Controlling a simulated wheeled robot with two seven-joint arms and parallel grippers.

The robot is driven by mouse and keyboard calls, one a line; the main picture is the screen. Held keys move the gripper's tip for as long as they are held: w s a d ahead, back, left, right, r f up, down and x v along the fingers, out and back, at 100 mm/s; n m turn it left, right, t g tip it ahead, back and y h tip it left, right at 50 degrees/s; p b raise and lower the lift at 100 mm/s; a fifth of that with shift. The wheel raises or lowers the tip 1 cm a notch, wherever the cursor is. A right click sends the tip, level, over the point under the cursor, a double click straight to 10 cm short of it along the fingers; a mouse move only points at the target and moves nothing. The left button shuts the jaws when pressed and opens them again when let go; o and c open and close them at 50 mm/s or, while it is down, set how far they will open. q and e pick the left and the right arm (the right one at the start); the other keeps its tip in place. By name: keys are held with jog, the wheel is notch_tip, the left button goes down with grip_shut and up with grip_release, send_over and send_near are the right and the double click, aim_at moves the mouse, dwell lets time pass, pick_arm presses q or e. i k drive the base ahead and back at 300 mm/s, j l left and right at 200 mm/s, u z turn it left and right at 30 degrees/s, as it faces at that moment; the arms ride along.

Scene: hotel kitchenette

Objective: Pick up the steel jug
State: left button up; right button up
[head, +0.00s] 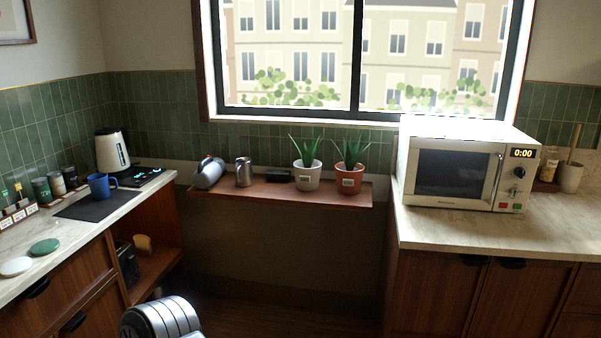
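The steel jug (243,172) is a small upright silver vessel with what looks like a handle on its left side. It stands on the wooden shelf (225,193) below the window, left of the middle of the head view. Neither of my grippers shows in this view. A ribbed pale grey part of my own body stands at the bottom edge, well short of the shelf.
A rounded steel appliance (208,172) is close left of the jug. A small black object (279,176) and two potted plants, white (307,178) and terracotta (350,181), are to its right. Counters flank the shelf; a microwave (458,168) stands right. Floor before the shelf looks clear.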

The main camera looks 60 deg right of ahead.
aim_at(243, 169)
jog(key=z, duration=1.85)
jog(key=i+l+z, duration=0.1)
jog(key=i+z, duration=0.25)
jog(key=i, duration=0.3)
jog(key=i+z, duration=0.3)
jog(key=i, duration=0.4)
